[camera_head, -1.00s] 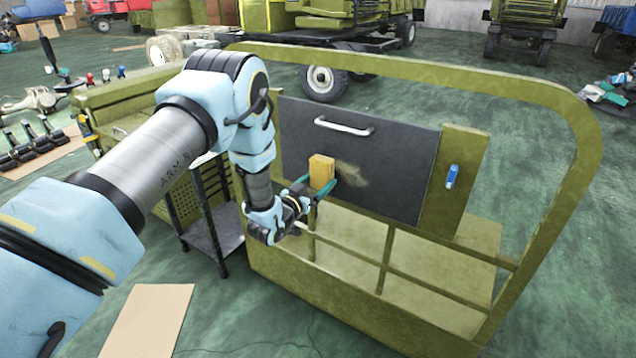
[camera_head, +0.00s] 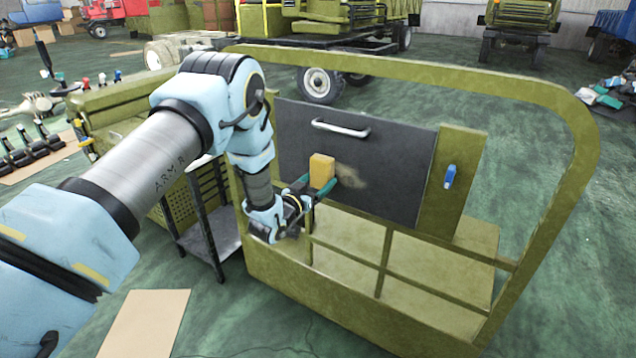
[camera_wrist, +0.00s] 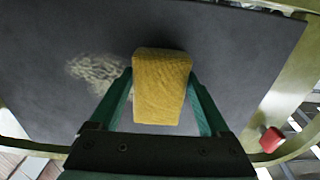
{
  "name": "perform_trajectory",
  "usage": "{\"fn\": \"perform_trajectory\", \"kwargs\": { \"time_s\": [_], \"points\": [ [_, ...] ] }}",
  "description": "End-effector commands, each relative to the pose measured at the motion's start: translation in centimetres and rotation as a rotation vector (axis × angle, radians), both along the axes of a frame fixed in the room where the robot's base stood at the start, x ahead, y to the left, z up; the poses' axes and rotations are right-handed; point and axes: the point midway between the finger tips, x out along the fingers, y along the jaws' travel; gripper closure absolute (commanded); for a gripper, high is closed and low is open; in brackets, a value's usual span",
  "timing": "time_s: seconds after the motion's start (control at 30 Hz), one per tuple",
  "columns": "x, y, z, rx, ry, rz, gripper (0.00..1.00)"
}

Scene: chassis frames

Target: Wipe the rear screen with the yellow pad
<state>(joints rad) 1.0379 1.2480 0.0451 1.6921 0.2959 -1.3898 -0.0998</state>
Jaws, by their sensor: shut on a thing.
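The rear screen (camera_head: 390,165) is a dark grey panel with a white handle, set in the olive frame. A pale dusty smudge (camera_head: 351,178) lies on it, just right of the pad in the head view; in the wrist view the smudge (camera_wrist: 97,70) is left of the pad. The yellow pad (camera_head: 322,170) is a small block, held between the green fingers of my gripper (camera_head: 312,186). The pad (camera_wrist: 161,88) is at the screen's face; I cannot tell for certain whether it touches.
The olive cab frame (camera_head: 590,150) curves around the screen. A blue item (camera_head: 450,176) is on the post right of the screen. A dark metal stand (camera_head: 215,240) is left of the frame. A red knob (camera_wrist: 271,139) shows at right in the wrist view.

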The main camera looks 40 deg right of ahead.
Motion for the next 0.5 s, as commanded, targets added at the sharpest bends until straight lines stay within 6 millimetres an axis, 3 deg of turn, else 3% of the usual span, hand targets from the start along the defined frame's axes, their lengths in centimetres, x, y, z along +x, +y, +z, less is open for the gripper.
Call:
{"fn": "perform_trajectory", "kwargs": {
  "time_s": [0.5],
  "points": [
    [-3.3,-0.8,0.0,0.0,0.0,0.0,0.64]
  ]
}}
